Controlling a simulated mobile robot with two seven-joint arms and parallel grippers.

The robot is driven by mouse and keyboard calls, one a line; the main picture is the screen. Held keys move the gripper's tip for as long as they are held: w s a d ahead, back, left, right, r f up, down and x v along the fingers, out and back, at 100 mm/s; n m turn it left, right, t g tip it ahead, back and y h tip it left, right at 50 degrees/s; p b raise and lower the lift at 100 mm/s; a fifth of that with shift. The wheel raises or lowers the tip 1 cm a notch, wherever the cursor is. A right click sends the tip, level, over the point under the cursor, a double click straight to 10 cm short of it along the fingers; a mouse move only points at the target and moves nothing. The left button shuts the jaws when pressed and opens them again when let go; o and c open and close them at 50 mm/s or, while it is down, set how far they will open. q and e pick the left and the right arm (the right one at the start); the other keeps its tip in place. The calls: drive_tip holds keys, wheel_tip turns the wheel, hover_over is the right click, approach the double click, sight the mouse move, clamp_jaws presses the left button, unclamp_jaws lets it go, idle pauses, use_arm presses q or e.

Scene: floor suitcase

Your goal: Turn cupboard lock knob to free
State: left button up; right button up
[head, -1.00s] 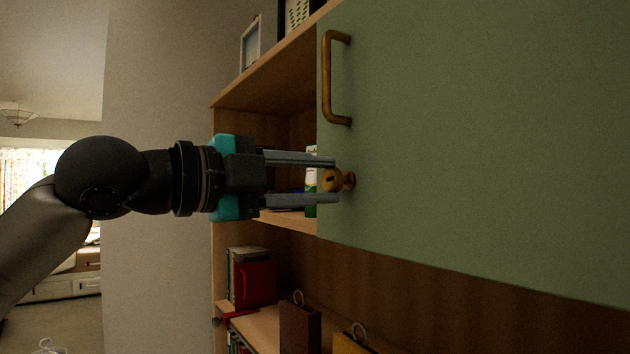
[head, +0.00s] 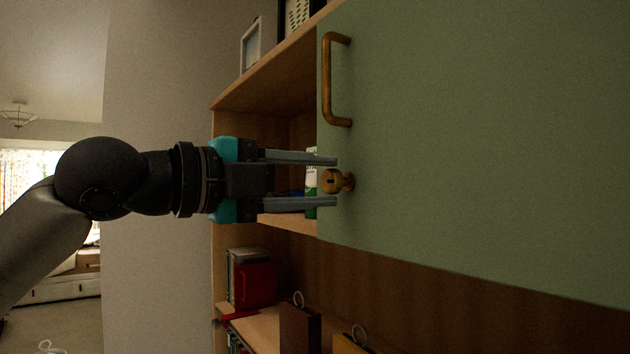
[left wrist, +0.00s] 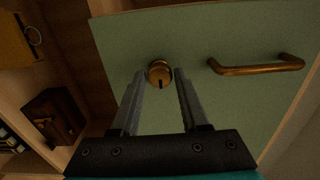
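The brass lock knob (head: 331,181) sits on the green cupboard door (head: 480,140) near its left edge, below the brass handle (head: 336,80). It has a dark slot. My left gripper (head: 336,181) is open, with one finger above the knob and one below it, and a gap shows to both. In the left wrist view the knob (left wrist: 159,73) is just beyond and between the two fingertips (left wrist: 160,77), with its slot showing; the handle (left wrist: 257,67) is to the right. I cannot tell how deep the fingers reach along the knob. My right gripper is not in view.
Open wooden shelves (head: 270,90) stand behind the door, with a white and green item (head: 311,170) inside. Below are a red binder (head: 257,286) and brown and yellow boxes with rings. A grey wall is on the left.

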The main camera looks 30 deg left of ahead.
use_arm(q)
drive_tip(key=o, duration=0.4)
drive_tip(key=shift+c, duration=0.2)
drive_tip(key=shift+s, duration=0.1)
drive_tip(key=shift+s+a+f+b, duration=0.1)
drive_tip(key=shift+s+a+b, duration=0.15)
drive_tip(key=shift+s+b, duration=0.4)
drive_tip(key=b+v, duration=0.6)
drive_tip(key=v, duration=0.7)
drive_tip(key=shift+s, duration=0.3)
drive_tip(key=shift+a, duration=0.15)
